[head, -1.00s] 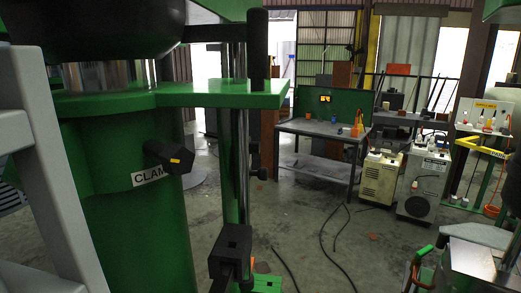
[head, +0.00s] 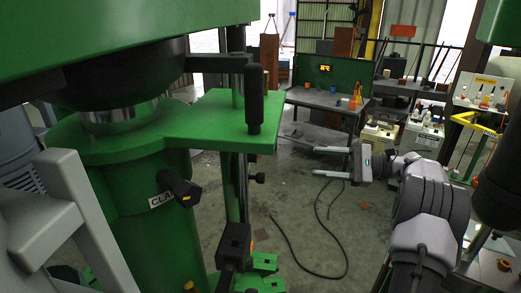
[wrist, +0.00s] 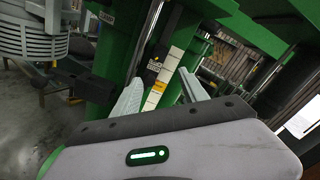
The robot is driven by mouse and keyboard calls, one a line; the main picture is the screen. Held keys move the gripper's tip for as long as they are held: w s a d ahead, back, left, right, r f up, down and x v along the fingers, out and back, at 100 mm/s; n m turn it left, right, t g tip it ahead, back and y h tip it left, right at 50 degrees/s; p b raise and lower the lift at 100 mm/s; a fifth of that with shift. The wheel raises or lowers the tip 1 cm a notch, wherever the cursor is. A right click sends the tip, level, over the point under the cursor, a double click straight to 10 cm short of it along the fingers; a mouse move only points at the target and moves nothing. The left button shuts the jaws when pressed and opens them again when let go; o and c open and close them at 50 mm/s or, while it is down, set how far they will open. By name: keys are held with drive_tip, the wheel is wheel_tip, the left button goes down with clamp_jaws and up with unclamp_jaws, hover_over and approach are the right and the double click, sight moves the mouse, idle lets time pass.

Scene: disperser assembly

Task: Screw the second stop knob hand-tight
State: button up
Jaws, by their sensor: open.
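My gripper (head: 316,162) is open and empty in the head view, its two pale fingers pointing left toward the green machine (head: 130,215), apart from it. A black knob with a yellow mark (head: 183,194) is by the clamp label on the green column. A small black knob (head: 257,178) sticks out from the upright rod, left of my gripper. I cannot tell which is the second stop knob. In the wrist view, my open fingers (wrist: 160,84) are in front of a strip with pale and yellow marks (wrist: 163,78). No knob is clearly between them.
A green plate with a black upright handle (head: 255,98) extends from the column. A black block (head: 235,242) is low on the rod. A grey frame (head: 90,210) is at the left. A workbench (head: 325,98) stands behind. A cable lies on the open floor.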

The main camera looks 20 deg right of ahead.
sight(257, 157)
drive_tip(key=x, duration=1.6)
drive_tip(key=shift+w+a, duration=0.1)
drive_tip(key=shift+a, duration=0.3)
clamp_jaws()
